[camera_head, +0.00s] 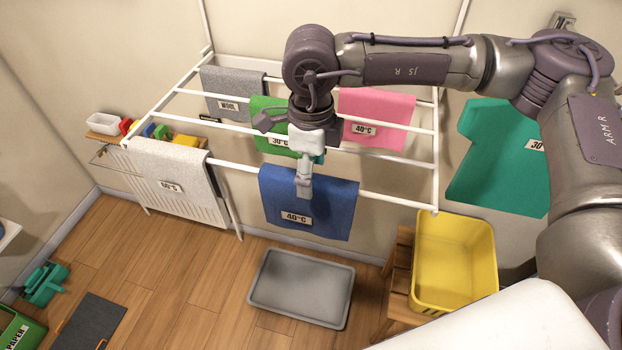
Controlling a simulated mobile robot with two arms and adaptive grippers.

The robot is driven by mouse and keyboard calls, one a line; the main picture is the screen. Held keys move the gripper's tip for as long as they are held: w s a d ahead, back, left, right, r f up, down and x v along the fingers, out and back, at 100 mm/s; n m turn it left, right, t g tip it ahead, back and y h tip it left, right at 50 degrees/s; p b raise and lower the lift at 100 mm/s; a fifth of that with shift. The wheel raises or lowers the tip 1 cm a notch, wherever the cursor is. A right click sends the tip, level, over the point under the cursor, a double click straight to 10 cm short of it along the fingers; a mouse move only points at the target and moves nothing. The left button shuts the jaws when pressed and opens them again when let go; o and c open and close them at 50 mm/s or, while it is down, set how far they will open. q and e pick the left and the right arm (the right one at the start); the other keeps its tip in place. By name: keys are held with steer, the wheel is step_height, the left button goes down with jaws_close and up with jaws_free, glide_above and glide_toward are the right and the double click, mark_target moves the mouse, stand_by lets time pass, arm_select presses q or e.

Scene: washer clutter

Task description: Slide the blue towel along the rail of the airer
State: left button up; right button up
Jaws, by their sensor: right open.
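The blue towel (335,205) with a 40°C label hangs over the front rail of the white airer (397,200), right of the rail's middle. A grey-white 60°C towel (165,165) hangs on the same rail at the left, with bare rail between the two. My left gripper is not in view.
Grey, green and pink towels (390,105) hang on the rails behind. A grey tray (300,285) lies on the floor below the blue towel. A yellow crate (455,260) stands on a wooden stool at the right.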

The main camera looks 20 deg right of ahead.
mark_target(369, 193)
steer(key=shift+f+p, duration=0.6)
steer(key=shift+f, duration=1.95)
steer(key=c, duration=1.3)
steer(key=shift+s+d+b, duration=0.45)
steer(key=shift+s+d, duration=0.55)
steer(key=shift+d, duration=0.45)
steer(key=shift+s+d+b, duration=0.45)
steer(key=shift+s+d, duration=0.55)
steer(key=shift+d, duration=0.5)
steer(key=shift+s+d+b, duration=0.45)
steer(key=shift+s+d, duration=0.55)
steer(key=shift+d, duration=0.45)
steer(key=o, duration=1.3)
steer(key=shift+r, duration=0.1)
step_height(369, 193, up, 12)
steer(key=shift+f, duration=0.1)
